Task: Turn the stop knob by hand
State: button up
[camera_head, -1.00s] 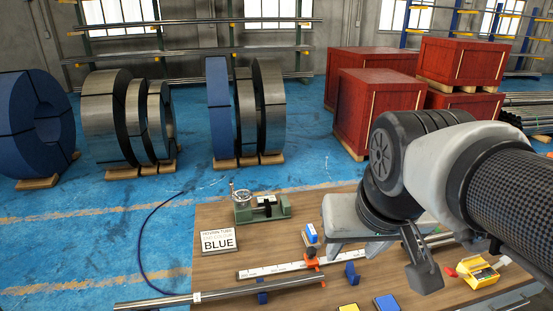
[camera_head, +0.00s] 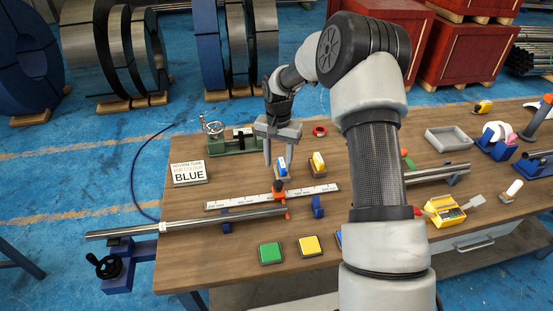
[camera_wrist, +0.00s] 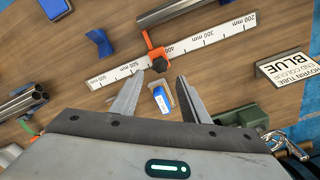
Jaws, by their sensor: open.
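The orange stop (camera_head: 279,193) sits on the white ruler (camera_head: 315,190) and carries a black stop knob (camera_head: 279,185). In the wrist view the black stop knob (camera_wrist: 158,64) shows just beyond the fingertips, with the orange stop (camera_wrist: 150,42) around it. My gripper (camera_head: 279,158) is open and points down behind the ruler. In the wrist view my gripper (camera_wrist: 160,76) has nothing held between its fingers. A blue-and-white block (camera_wrist: 161,99) shows below, in the gap between them; in the head view the block (camera_head: 282,165) is beside the fingers. The knob is apart from the fingers.
A steel tube (camera_head: 190,222) lies on blue supports in front of the ruler. A green vise (camera_head: 232,142) stands behind left, beside the sign reading BLUE (camera_head: 188,173). A yellow-topped block (camera_head: 317,161) is right of the gripper. Green and yellow pads (camera_head: 270,253) lie in front.

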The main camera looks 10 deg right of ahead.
aim_at(279, 183)
jog(key=shift+f+b, duration=1.9)
jog(key=shift+f, duration=2.25)
jog(key=shift+f, duration=0.1)
jog(key=shift+c, duration=0.3)
jog(key=c, duration=0.8)
jog(key=shift+o, duration=0.2)
